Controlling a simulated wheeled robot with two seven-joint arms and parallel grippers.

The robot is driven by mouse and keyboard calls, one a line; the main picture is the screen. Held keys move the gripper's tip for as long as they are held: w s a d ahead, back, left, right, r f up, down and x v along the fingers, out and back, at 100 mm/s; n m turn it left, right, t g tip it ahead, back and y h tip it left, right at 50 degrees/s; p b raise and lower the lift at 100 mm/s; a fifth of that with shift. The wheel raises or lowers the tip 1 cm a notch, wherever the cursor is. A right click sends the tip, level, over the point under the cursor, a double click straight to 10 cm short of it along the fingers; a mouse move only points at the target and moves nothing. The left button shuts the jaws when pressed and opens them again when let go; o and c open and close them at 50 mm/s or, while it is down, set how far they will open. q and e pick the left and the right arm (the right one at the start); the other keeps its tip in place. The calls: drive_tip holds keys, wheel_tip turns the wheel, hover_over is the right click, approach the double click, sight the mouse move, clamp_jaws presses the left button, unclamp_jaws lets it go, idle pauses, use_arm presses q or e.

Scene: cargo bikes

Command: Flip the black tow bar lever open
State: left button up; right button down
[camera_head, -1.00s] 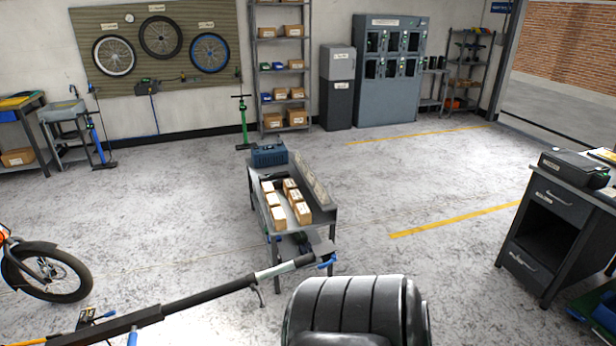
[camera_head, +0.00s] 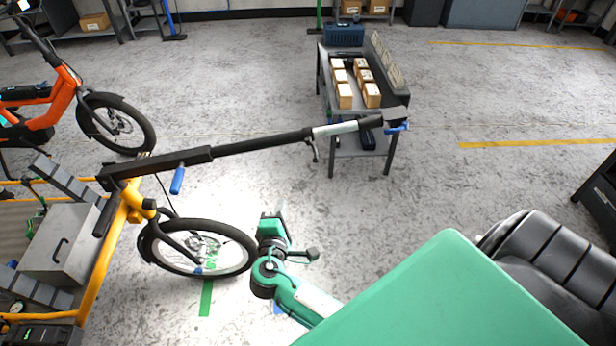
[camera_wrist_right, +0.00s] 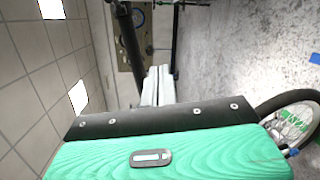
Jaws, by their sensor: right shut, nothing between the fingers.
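The black tow bar (camera_head: 240,145) reaches from the yellow cargo bike (camera_head: 107,245) toward the right, with a light grey section near its far end. A small black lever (camera_head: 314,148) hangs below the bar beside that section, angled downward. My right gripper (camera_head: 279,212) is below the bar and left of the lever, apart from both. It is shut and empty. In the right wrist view its pale fingers (camera_wrist_right: 158,85) are together, with a dark bar (camera_wrist_right: 130,35) beyond them; the lever cannot be made out there. My left gripper is out of view.
Blue handles hang from the bar near the bike (camera_head: 177,180) and at its far end (camera_head: 398,127). A metal bench (camera_head: 342,147) with small boxes stands behind the far end. The bike's front wheel (camera_head: 200,248) is just left of my right gripper. An orange bike stands at left.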

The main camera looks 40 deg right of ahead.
wheel_tip(320, 180, up, 5)
drive_tip(key=d+m+h, duration=0.1)
drive_tip(key=h, duration=0.1)
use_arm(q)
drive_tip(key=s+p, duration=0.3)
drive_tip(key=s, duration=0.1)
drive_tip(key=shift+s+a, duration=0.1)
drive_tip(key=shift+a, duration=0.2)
use_arm(e)
drive_tip(key=w+d+r, duration=0.1)
drive_tip(key=w+d, duration=0.3)
drive_tip(key=d, duration=0.6)
drive_tip(key=shift+r, duration=0.1)
